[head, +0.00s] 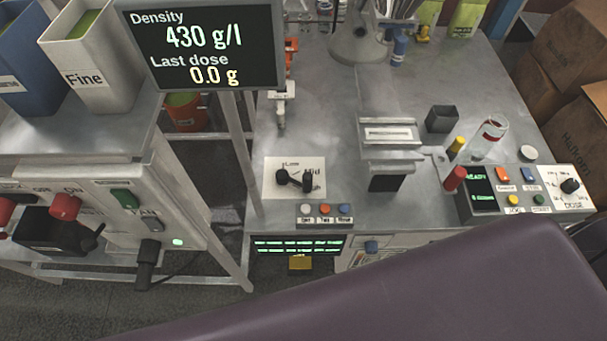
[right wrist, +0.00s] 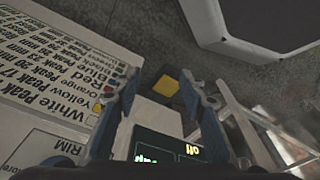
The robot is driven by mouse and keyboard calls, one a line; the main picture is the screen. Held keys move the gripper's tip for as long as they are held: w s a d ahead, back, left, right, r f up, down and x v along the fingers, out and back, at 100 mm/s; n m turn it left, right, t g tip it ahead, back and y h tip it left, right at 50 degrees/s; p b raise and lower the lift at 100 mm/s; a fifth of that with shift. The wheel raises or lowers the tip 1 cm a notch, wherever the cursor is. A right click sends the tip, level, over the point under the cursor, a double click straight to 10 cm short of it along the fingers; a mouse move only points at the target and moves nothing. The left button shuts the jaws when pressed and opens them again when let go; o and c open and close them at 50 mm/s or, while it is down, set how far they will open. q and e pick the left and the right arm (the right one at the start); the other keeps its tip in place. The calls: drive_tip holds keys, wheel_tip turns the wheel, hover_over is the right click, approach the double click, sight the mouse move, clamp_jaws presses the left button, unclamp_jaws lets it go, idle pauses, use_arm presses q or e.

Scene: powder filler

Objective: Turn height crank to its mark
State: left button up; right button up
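The height crank (head: 294,181) is a black crank with a knobbed handle. It sits on a white label plate (head: 281,163) on the grey bench, in the middle of the head view. The crank does not show in that view. My left gripper is in neither view.
A display (head: 205,40) on a post stands left of the crank. A row of buttons (head: 325,210) lies just in front of it, and a control box (head: 520,190) stands at the right. The right wrist view shows a printed sign (right wrist: 60,65) beside the left finger.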

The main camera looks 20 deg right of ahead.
drive_tip(key=w+a+r, duration=0.1)
drive_tip(key=w+r, duration=0.2)
drive_tip(key=r, duration=0.4)
drive_tip(key=w+a+r+t, duration=0.1)
drive_tip(key=w+r, duration=0.2)
drive_tip(key=r, duration=0.3)
drive_tip(key=w+a+r, duration=0.1)
drive_tip(key=w+r, duration=0.2)
drive_tip(key=r, duration=0.4)
drive_tip(key=w+a+r+n+y+b, duration=0.1)
drive_tip(key=w+a+r+n+y, duration=0.1)
drive_tip(key=w+a+r+n, duration=0.25)
drive_tip(key=w+a+r+n+y, duration=0.1)
drive_tip(key=w+a+r, duration=0.2)
drive_tip(key=a+r, duration=0.4)
wheel_tip(320, 180, up, 2)
drive_tip(key=n+g+h, duration=0.1)
drive_tip(key=g+h, duration=0.2)
hover_over(309, 177)
drive_tip(key=shift+r, duration=0.15)
drive_tip(key=shift+f, duration=0.2)
wheel_tip(309, 177, down, 7)
drive_tip(key=shift+f, duration=0.1)
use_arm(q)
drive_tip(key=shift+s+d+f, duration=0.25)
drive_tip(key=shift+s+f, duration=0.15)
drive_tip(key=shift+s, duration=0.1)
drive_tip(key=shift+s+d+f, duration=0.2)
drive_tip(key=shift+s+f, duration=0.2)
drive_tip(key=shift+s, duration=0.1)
